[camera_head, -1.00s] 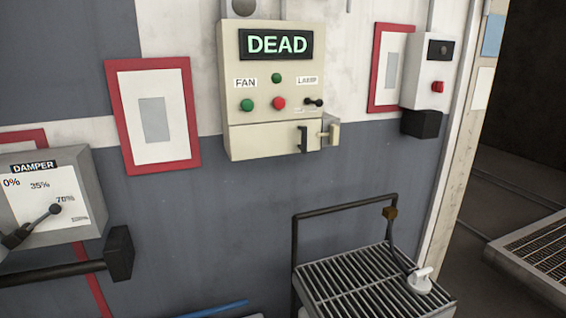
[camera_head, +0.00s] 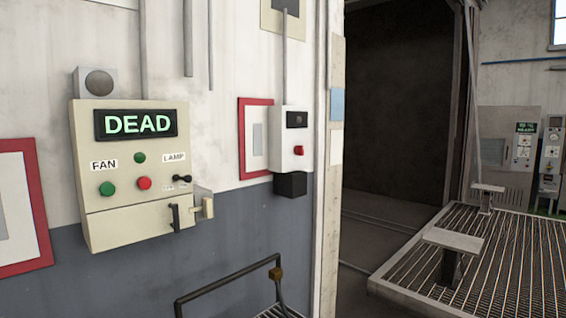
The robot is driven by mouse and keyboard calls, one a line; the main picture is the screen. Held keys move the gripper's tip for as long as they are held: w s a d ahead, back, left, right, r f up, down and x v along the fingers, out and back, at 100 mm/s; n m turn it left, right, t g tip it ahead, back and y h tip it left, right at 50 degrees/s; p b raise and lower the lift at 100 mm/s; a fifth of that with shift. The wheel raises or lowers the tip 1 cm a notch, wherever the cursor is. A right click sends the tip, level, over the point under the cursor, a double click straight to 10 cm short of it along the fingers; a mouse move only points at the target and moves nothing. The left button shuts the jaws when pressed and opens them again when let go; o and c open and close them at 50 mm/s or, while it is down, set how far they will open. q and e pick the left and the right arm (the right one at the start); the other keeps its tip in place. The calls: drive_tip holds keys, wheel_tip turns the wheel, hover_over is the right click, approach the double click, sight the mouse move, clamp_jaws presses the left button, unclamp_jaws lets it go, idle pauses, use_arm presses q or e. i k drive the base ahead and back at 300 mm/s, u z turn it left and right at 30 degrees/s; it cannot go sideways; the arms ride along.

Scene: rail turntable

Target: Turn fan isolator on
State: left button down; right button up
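A beige control box (camera_head: 130,170) hangs on the wall at the left. Its display (camera_head: 135,124) reads DEAD in green. Below it are a FAN label (camera_head: 104,165), a LAMP label (camera_head: 174,156), two green buttons, a red button (camera_head: 144,184) and a small black switch (camera_head: 182,178). A black upright handle (camera_head: 174,218) and a beige lever (camera_head: 207,207) sit at its lower right. I cannot tell which part is the fan isolator. Neither of my grippers is in view.
A white box (camera_head: 295,138) with a red knob (camera_head: 298,150) hangs right of the control box, by a dark doorway (camera_head: 400,110). A grated platform (camera_head: 500,262) with posts lies at the right. A black rail (camera_head: 225,280) stands below. More cabinets (camera_head: 508,140) stand at far right.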

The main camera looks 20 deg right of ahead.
sight(299, 150)
drive_tip(key=z, duration=2.3)
drive_tip(key=i, duration=2.45)
drive_tip(key=u, duration=2.15)
